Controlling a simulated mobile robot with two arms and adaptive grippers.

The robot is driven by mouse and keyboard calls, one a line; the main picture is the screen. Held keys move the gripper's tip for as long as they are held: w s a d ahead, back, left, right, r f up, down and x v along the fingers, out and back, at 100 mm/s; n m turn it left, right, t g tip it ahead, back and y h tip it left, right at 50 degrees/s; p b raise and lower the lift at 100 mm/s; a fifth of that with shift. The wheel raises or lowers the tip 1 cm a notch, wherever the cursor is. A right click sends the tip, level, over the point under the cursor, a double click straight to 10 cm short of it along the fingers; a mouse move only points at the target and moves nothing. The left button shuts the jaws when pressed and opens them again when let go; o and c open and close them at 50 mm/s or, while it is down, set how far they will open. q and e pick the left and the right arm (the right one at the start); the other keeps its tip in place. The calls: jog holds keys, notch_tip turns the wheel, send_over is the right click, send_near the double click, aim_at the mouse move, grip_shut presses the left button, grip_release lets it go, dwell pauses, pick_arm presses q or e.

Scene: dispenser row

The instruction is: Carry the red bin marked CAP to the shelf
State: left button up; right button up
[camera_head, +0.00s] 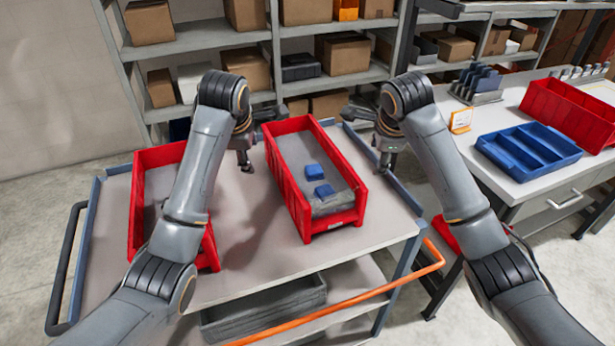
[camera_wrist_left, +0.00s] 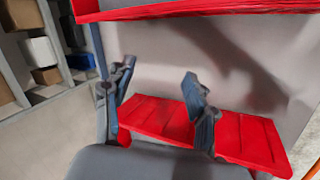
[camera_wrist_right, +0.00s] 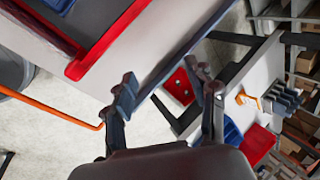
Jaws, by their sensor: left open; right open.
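A red bin (camera_head: 333,222) with two blue blocks on a grey filling stands on the cart top, with a small pale label on its near end; I cannot read its marking. A second red bin (camera_head: 143,230) stands at the cart's left, partly hidden by my left arm. My left gripper (camera_head: 256,140) is open and empty beside the middle bin's left side; its fingers (camera_wrist_left: 157,105) show bare cart and red bin walls around them. My right gripper (camera_head: 368,140) is open and empty beside that bin's right side; the bin's edge (camera_wrist_right: 112,38) shows in the right wrist view.
Grey shelves (camera_head: 205,40) with cardboard boxes stand behind the cart (camera_head: 258,262). The cart has an orange handle (camera_head: 345,302). A side table (camera_head: 515,187) at right holds a blue tray (camera_head: 528,152) and another red bin (camera_head: 570,112). Bare cart top lies between the two bins.

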pick_arm(q)
jog(key=x, duration=1.3)
jog(key=shift+f, duration=0.15)
pick_arm(e)
jog(key=x, duration=1.3)
jog(key=shift+f, duration=0.2)
pick_arm(q)
jog(key=shift+d+f, duration=0.1)
jog(key=shift+d, duration=0.2)
pick_arm(e)
jog(key=shift+a, duration=0.3)
pick_arm(q)
jog(key=shift+s+d, duration=0.1)
jog(key=shift+d, duration=0.4)
pick_arm(e)
jog(key=shift+s+a, duration=0.1)
jog(key=shift+a, duration=0.35)
